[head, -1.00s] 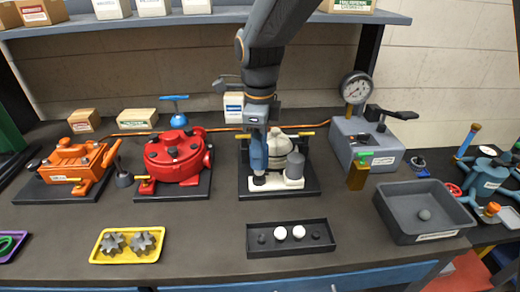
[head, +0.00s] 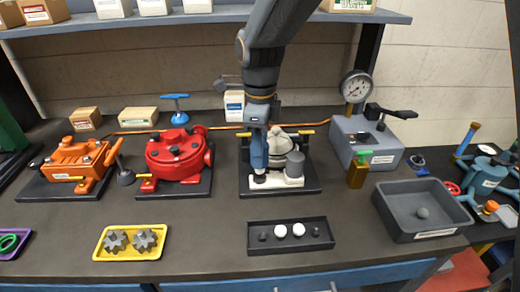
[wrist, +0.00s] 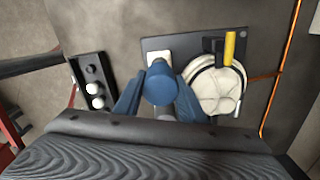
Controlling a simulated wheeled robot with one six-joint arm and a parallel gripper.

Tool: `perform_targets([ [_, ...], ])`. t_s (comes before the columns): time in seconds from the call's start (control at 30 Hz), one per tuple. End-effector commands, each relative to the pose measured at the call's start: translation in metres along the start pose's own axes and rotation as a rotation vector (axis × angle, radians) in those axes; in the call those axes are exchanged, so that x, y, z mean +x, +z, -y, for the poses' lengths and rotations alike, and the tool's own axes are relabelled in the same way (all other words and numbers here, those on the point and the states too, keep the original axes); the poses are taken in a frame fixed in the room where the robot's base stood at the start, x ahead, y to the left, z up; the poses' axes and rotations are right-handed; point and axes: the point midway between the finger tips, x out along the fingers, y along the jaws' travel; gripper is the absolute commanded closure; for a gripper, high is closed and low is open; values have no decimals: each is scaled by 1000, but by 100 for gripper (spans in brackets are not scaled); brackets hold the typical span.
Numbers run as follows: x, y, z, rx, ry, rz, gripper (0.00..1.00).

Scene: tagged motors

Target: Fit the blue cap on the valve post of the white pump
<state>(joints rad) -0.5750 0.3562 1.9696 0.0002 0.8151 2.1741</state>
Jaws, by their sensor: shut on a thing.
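The white pump (head: 291,183) stands on a dark base plate (head: 266,192), with a rounded cream body (wrist: 215,92) behind and a grey cylinder (head: 295,164) at its front right. My gripper (wrist: 160,92) is shut on the blue cap (wrist: 161,84), which sits between its blue fingers. In the head view my gripper (head: 259,162) points straight down over the pump's front left. A short dark piece shows just under it, above the white base. The cap hides the valve post in the wrist view, and I cannot tell whether the cap touches it.
A red pump (head: 174,156) and an orange one (head: 78,165) stand to the left. A black tray (head: 290,247) with small parts lies in front, and a yellow tray (head: 130,256) front left. A grey bin (head: 405,232) and a gauge unit (head: 352,140) are at the right.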

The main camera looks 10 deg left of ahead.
Motion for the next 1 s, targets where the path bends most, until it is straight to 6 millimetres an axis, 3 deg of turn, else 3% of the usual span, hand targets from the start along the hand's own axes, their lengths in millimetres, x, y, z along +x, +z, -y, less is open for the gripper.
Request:
perform_targets([
  [1.0,19,0,0,0,1,0,85],
])
